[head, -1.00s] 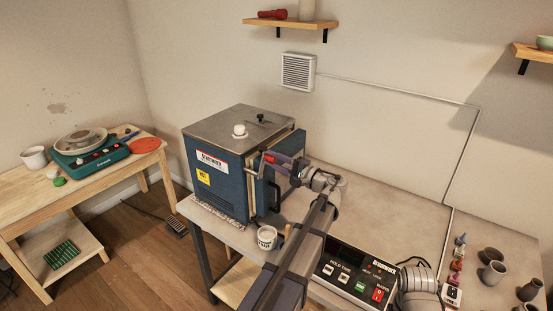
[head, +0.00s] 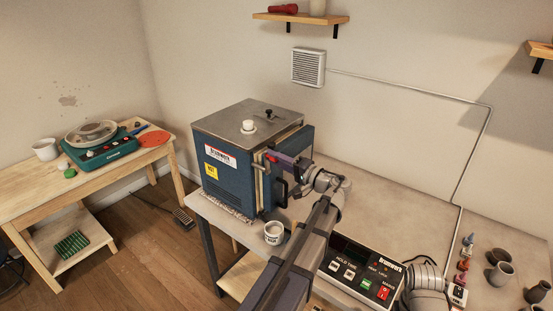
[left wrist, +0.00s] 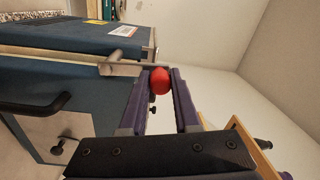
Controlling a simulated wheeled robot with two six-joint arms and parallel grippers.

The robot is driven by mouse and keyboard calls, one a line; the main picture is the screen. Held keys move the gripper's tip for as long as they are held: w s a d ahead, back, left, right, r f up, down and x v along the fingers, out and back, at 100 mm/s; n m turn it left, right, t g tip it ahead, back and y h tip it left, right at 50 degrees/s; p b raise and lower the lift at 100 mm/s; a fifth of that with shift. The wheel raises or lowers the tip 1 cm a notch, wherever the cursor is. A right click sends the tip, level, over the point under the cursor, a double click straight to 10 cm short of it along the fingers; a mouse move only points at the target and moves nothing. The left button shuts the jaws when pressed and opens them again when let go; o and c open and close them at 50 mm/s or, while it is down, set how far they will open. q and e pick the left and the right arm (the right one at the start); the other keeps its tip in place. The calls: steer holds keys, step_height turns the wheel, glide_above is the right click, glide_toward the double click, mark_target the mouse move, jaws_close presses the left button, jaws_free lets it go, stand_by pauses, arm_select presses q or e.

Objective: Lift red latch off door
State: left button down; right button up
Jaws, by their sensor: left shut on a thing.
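The blue kiln (head: 225,190) stands on the table, its door (head: 306,142) on its right side. My left gripper (head: 277,161) is at the kiln's front right edge beside the door. It is shut on the red latch (head: 270,157), whose red end shows just past the fingers. In the left wrist view, the red latch knob (left wrist: 160,80) sits between the two purple fingers of my left gripper (left wrist: 160,84), and a metal bar (left wrist: 125,67) runs left from it across the kiln's edge. Whether the bar still touches its bracket I cannot tell. My right gripper is not in view.
A black door handle (head: 283,191) is just below my gripper. A white cup (head: 274,233) stands in front of the kiln. A control box (head: 360,268) is at the table's front. Dark pots (head: 499,272) stand at the right. The table behind my arm is clear.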

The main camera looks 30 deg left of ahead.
arm_select(q)
steer(key=shift+s, duration=0.1)
steer(key=c, duration=0.7)
jaws_free()
steer(key=shift+o, duration=0.2)
steer(key=d, duration=0.7)
steer(key=shift+s+d+f, duration=0.2)
steer(key=shift+s+d, duration=0.05)
steer(key=shift+d, duration=0.15)
steer(key=s+d+f+m+h, duration=0.2)
steer(key=s+d+f+h, duration=0.5)
steer(key=d+f, duration=0.3)
steer(key=s+d+f+m+h, duration=0.2)
steer(key=s+d+f+h, duration=0.4)
steer(key=d+f, duration=0.5)
steer(key=s+d+f+m+g+h, duration=0.1)
steer(key=s+d+h, duration=0.3)
steer(key=d, duration=0.5)
steer(key=shift+s+f+m, duration=0.4)
steer(key=shift+s+f, duration=0.05)
steer(key=shift+s, duration=0.55)
